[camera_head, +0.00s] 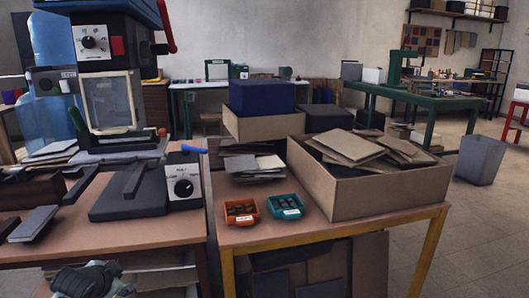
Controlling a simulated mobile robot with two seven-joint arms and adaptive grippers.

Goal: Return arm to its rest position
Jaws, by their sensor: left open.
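My right gripper is not in view.
The left bench holds a press machine (98,45) and a grey device with a dial (183,186). The table (345,232) holds a large cardboard box (380,198) of brown sheets, an orange tray (241,211) and a teal tray (286,206). Floor at right is mostly free.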

